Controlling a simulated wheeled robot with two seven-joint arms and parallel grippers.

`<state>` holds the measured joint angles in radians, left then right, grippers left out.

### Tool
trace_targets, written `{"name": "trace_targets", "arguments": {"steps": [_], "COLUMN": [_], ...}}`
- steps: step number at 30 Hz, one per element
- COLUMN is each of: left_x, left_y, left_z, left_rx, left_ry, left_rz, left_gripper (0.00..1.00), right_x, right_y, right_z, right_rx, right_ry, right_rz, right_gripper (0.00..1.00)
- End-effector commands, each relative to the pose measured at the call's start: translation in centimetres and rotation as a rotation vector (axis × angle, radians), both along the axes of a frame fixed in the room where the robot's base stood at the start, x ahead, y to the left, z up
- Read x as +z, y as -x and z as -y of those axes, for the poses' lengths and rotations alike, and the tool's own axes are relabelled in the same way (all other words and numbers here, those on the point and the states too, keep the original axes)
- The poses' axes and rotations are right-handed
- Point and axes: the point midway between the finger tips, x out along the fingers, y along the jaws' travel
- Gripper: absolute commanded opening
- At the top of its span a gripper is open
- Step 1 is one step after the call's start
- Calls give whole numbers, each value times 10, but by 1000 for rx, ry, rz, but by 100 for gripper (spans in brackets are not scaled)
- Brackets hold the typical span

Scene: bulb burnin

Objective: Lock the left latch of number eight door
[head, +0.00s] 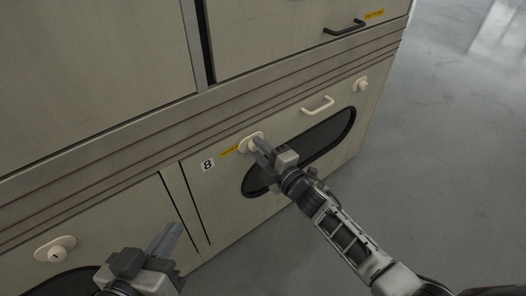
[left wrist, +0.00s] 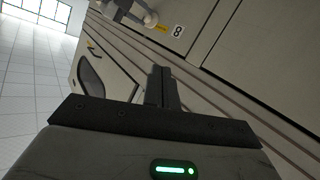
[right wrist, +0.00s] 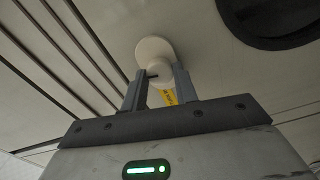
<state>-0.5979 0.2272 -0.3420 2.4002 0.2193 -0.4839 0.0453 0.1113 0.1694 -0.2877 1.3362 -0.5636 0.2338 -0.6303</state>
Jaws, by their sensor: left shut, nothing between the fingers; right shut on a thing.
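The number eight door (head: 222,195) is the lower door with the "8" label (head: 208,166) and a dark oval window (head: 335,132). Its left latch (head: 246,141) is a cream knob on an oval plate near the door's upper left corner. My right gripper (head: 260,148) is shut on this latch knob; the right wrist view shows the round knob (right wrist: 159,72) between the fingertips. My left gripper (head: 172,236) is shut and empty, low at the left, apart from the door. In the left wrist view its fingers (left wrist: 161,78) are together. The label (left wrist: 178,31) also shows there.
The door's cream handle (head: 318,105) and right latch (head: 361,85) are along its upper edge. A neighbouring door's latch (head: 55,250) is at lower left. An upper door has a black handle (head: 345,27). Open grey floor (head: 450,140) lies at right.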

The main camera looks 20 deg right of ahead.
Motion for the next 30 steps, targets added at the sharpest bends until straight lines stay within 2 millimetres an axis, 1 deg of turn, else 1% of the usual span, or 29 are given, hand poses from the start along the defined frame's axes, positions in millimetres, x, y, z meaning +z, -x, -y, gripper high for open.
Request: {"name": "trace_targets", "arguments": {"steps": [6,12,29,30], "left_x": [4,6,6,6], "left_y": [0,-3,-3,-3], "left_z": [1,2,2,2], "left_rx": [-1,-2,-1,-1], "left_ry": [23,35,38,37], "left_rz": [9,16,17,16], "left_gripper": [0,0,0,0], "right_x": [-1,-1,0,0], "right_y": [0,0,0,0], "right_z": [0,0,1,1], "right_rx": [0,0,-1,-1], "right_ry": [114,171,197,197], "right_rz": [49,72,83,83], "right_gripper": [0,0,0,40]}}
